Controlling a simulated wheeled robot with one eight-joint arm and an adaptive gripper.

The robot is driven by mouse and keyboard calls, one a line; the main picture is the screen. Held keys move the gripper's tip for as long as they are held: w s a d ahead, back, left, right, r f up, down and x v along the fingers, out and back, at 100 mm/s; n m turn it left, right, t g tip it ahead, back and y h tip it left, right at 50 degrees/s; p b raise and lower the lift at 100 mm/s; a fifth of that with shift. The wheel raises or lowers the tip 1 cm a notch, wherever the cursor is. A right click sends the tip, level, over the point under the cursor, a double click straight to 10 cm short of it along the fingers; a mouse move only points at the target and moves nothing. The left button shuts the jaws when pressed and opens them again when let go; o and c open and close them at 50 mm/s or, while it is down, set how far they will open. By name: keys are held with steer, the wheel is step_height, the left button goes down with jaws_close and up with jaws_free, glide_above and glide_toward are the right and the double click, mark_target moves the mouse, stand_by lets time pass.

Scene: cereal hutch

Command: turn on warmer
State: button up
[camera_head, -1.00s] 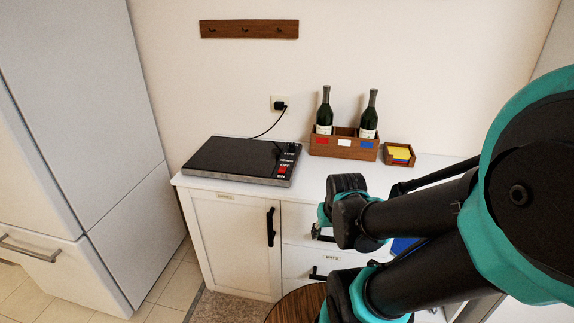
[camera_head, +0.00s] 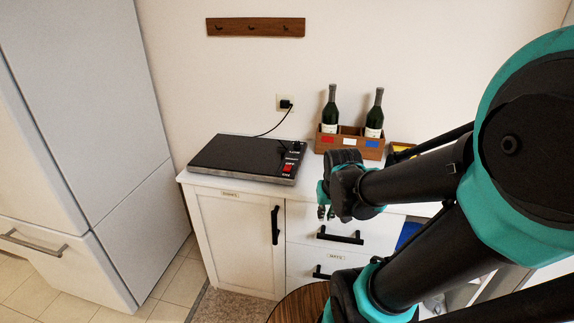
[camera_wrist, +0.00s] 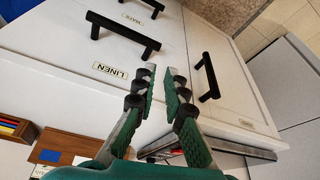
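The warmer (camera_head: 235,156) is a flat black plate on the white counter, with a cord to the wall outlet. Its red switch (camera_head: 287,169) sits at the right end beside printed labels; the switch's position is too small to tell. My gripper (camera_head: 326,213) hangs in front of the drawers, right of and lower than the warmer, touching nothing. In the wrist view my gripper (camera_wrist: 160,75) has its two fingers apart with an empty gap between them.
A wooden box (camera_head: 350,146) with two bottles stands right of the warmer. A small tray of coloured cards (camera_wrist: 15,128) lies beyond it. Drawer handles (camera_head: 340,236) and a door handle (camera_head: 275,225) stick out of the cabinet front. A fridge (camera_head: 85,130) stands left.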

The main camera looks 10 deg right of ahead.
steer(key=shift+m+g, duration=0.4)
steer(key=shift+m, duration=0.2)
steer(key=w+a+r, duration=0.1)
steer(key=w+r, duration=0.2)
steer(key=w, duration=0.1)
steer(key=w+a+r, duration=0.1)
steer(key=w+r, duration=0.2)
steer(key=w, duration=0.1)
steer(key=w+a+r, duration=0.2)
steer(key=w+r, duration=0.1)
steer(key=shift+w, duration=0.4)
jaws_close()
step_height(320, 180, up, 9)
steer(key=m, duration=0.2)
glide_above(287, 169)
steer(key=s, duration=0.2)
steer(key=shift+s+a+r+g+h, duration=0.1)
steer(key=shift+s+a+g+h, duration=0.05)
steer(key=shift+a+g+h, duration=0.2)
steer(key=x, duration=0.8)
steer(key=s+x, duration=0.1)
steer(key=x, duration=0.4)
steer(key=shift+a, duration=0.15)
steer(key=shift+f, duration=0.55)
